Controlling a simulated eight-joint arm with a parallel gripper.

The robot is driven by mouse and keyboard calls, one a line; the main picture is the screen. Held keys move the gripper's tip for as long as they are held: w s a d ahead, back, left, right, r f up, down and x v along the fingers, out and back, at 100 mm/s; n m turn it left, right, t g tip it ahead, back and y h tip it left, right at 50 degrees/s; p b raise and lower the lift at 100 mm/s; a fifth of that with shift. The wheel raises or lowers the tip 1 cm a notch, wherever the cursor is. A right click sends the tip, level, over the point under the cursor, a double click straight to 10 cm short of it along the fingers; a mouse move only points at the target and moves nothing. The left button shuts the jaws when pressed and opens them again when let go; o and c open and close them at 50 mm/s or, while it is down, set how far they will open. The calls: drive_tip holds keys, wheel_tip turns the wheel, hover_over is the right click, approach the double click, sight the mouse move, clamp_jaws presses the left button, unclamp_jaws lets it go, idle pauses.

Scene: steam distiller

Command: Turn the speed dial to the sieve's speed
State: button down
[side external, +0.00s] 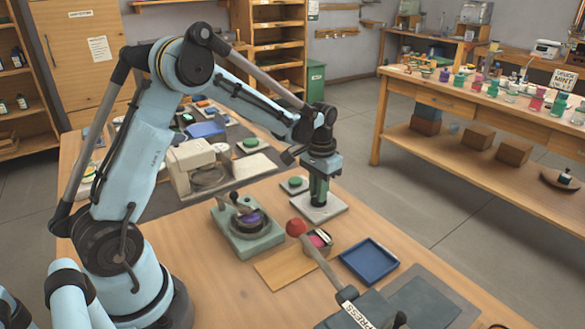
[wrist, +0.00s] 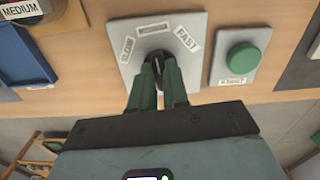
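The speed dial's grey plate (side external: 326,211) lies on the table under my gripper. In the wrist view the plate (wrist: 197,68) carries three labels in an arc: one at left that seems to read slow, a blurred one in the middle, and FAST at right. My gripper (wrist: 158,68) points down with its green fingers on both sides of the dark dial knob (wrist: 157,58), seemingly closed on it. The fingers hide most of the knob, so its pointing direction is unclear. A round thing with a MEDIUM label (wrist: 20,9) is cut off at upper left, perhaps the sieve.
A green button on a grey plate (wrist: 243,58), labelled START, sits right of the dial. A blue tray (side external: 369,261) lies toward the front. A red-balled lever (side external: 297,228) rises nearby, beside a green-grey base with a bowl (side external: 250,238).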

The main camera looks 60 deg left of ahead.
idle(0.4)
drive_tip(key=n, duration=0.5)
drive_tip(key=shift+n, duration=0.4)
drive_tip(key=n, duration=0.5)
drive_tip(key=shift+w, duration=0.1)
idle(0.3)
drive_tip(key=c, duration=1.1)
unclamp_jaws()
drive_tip(key=shift+r, duration=0.1)
wheel_tip(320, 180, up, 12)
